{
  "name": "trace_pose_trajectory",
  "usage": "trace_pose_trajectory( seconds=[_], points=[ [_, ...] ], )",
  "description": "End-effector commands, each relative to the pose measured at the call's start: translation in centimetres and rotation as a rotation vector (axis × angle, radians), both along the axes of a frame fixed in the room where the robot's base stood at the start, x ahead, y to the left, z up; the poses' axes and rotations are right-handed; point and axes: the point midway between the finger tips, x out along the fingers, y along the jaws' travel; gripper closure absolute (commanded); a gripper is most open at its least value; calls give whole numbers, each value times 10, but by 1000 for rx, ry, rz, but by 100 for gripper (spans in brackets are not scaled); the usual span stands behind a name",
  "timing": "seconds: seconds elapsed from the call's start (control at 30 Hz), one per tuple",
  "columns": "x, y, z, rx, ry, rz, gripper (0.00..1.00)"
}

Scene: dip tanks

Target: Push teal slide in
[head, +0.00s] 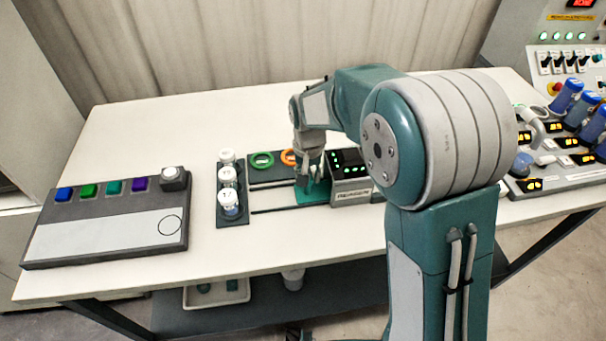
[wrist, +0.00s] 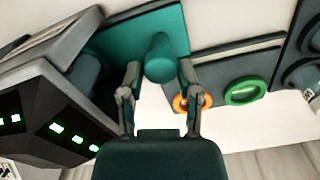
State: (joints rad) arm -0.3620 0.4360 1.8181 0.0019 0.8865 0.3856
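The teal slide (head: 310,197) is a flat plate lying in a dark track, partly in front of the grey reader box (head: 352,193). In the wrist view the teal plate (wrist: 120,38) has an upright rounded teal knob (wrist: 160,58), and its left part runs to the reader's (wrist: 45,110) opening. My gripper (head: 312,180) is low over the slide. In the wrist view my gripper's (wrist: 160,72) fingers are apart on either side of the knob, with a small gap visible on both sides. The far end of the slide inside the reader is hidden.
A rack (head: 232,210) of white-capped vials stands left of the slide. A button panel (head: 105,230) sits further left. Blue-handled equipment (head: 555,150) stands at the right.

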Motion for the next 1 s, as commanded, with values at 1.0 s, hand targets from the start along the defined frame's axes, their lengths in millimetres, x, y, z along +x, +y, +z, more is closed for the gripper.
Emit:
trace_pose_trajectory(
  seconds=[1.0],
  points=[
    [2, 0, 98, 0, -3, -2, 24]
  ],
)
